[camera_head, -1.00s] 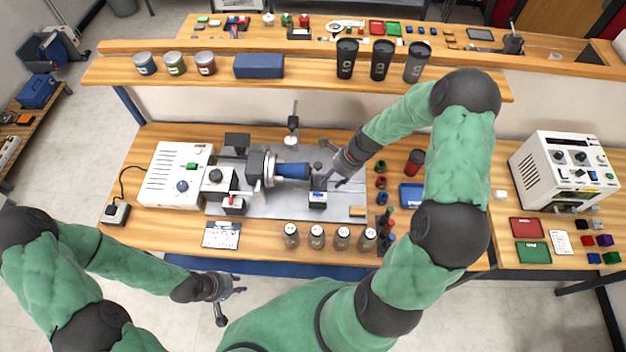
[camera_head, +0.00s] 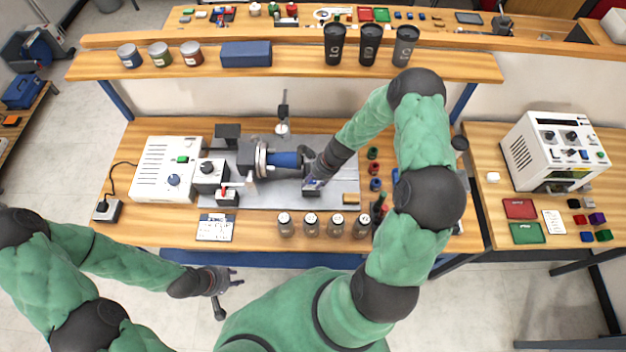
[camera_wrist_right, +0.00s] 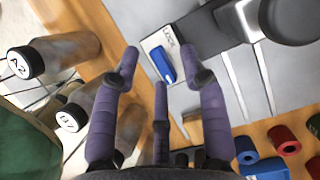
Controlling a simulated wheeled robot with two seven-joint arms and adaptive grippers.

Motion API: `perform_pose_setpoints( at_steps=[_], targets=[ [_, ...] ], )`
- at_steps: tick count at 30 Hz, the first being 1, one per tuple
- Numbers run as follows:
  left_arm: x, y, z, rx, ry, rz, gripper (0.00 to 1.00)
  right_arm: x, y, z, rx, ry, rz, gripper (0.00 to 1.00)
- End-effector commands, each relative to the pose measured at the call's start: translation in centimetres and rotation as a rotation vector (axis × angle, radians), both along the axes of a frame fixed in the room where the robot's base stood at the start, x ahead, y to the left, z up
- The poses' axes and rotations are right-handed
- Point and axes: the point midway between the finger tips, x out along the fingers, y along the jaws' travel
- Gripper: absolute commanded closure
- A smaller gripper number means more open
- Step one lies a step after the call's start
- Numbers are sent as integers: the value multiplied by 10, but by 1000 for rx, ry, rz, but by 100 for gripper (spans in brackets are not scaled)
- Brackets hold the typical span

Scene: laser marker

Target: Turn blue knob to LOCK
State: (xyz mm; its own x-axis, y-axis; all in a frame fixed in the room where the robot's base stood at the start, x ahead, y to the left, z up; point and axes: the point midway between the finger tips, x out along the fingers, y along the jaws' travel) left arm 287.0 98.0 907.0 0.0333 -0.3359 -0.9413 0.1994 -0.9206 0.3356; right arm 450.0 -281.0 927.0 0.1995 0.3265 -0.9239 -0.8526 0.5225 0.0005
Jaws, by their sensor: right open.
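The plate belongs to a dark block (camera_head: 311,191) at the front right of the grey machine bed in the head view. My right gripper (camera_head: 316,181) is over this block and largely hides the knob there. In the right wrist view the right gripper (camera_wrist_right: 159,57) is open, its purple fingers spread on both sides of the knob's line. Contact cannot be told. My left gripper (camera_head: 234,279) is open and empty, in front of the table.
Several jars (camera_head: 310,226) stand along the front edge. Coloured rings (camera_head: 375,170) lie to the right.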

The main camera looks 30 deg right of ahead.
Motion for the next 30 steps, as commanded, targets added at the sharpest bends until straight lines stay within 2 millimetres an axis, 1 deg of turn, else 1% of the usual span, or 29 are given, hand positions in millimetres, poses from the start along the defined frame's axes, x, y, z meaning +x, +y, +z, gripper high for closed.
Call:
perform_pose_setpoints(
  at_steps=[4,5,6,9,20,26,30],
  targets=[
    [0,0,0,0,0,0,70,0,0,0,0,0,0,56],
    [0,0,0,0,0,0,70,0,0,0,0,0,0,62],
    [0,0,0,0,0,0,70,0,0,0,0,0,0,73],
    [0,0,0,0,0,0,70,0,0,0,0,0,0,100],
    [0,0,1,0,0,0,70,0,0,1,0,0,22,100],
    [0,0,6,0,0,0,70,1,-1,1,0,0,106,100],
    [0,0,9,0,0,0,70,2,-2,1,0,0,209,100]
  ],
)
